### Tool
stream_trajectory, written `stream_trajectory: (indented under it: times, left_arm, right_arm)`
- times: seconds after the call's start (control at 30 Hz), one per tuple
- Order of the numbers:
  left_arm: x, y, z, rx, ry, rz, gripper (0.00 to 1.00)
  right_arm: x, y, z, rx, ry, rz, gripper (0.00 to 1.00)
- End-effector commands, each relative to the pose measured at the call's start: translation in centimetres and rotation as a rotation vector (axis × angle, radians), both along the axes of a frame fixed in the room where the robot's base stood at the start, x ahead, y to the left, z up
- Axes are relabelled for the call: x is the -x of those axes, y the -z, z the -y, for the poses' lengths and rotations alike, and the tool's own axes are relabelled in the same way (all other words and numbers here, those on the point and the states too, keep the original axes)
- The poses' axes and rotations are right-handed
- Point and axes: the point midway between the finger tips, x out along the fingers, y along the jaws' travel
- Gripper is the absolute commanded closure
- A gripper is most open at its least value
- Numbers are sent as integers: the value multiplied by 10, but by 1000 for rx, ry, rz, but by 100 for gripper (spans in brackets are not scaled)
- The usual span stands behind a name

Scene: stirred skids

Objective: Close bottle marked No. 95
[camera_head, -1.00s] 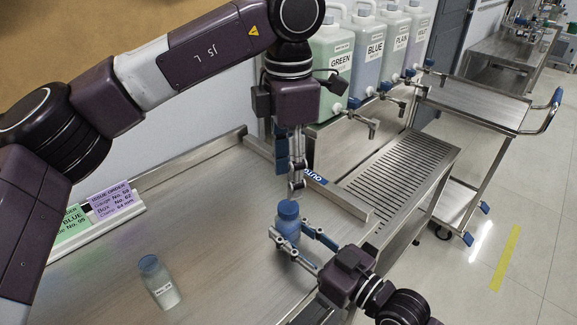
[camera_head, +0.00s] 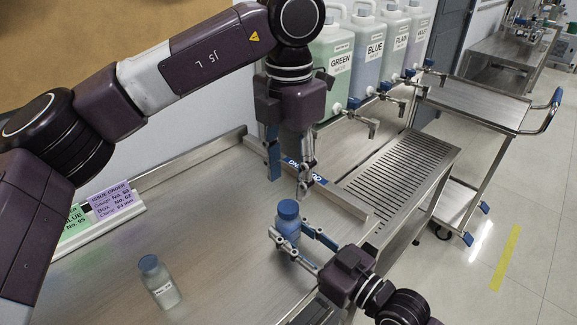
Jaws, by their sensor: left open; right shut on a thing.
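A bottle with a blue cap and blue contents (camera_head: 287,222) stands on the steel table. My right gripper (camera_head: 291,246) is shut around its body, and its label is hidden. The blue cap sits on its neck; I cannot tell how tight it is. My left gripper (camera_head: 289,186) is open and empty, pointing down just above and behind the cap, apart from it. A second bottle (camera_head: 159,282), clear with a blue-grey cap and a white label, stands at the lower left; its label is too small to read surely.
A rack with a green card (camera_head: 75,229) reading BLUE, No. 95, and a purple issue-order card (camera_head: 110,201) stands at the left. Large GREEN, BLUE and PLAIN jugs (camera_head: 368,48) with taps stand behind a slotted drain (camera_head: 405,170). A steel cart (camera_head: 470,100) is at the right.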

Motion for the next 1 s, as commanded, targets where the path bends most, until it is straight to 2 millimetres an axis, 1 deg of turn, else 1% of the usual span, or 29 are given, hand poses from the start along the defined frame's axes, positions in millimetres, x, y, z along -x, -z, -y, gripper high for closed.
stream_trajectory:
  times: [0.03,0.2,0.3,0.4,0.53,0.77,0.8,0.87,1.0]
  left_arm:
    - [1,9,-1,-1,1,-4,57]
    - [1,36,-1,-1,1,-4,57]
    - [1,49,0,0,1,-3,57]
    - [1,57,0,-1,1,-2,57]
    - [1,63,-1,1,0,-2,57]
    - [1,63,0,0,0,-1,57]
    - [1,63,0,0,0,-1,58]
    - [1,63,0,0,0,-1,65]
    - [1,63,0,0,1,-1,80]
  right_arm:
    - [0,0,0,1,0,-1,100]
    - [0,0,0,1,0,-1,100]
    - [0,0,0,1,0,-1,100]
    - [0,0,0,1,0,-1,100]
    - [0,0,0,1,0,-1,100]
    - [0,0,0,1,0,-1,100]
    - [0,0,0,1,0,-1,100]
    - [0,0,0,1,0,-1,100]
    - [0,0,0,1,0,-1,100]
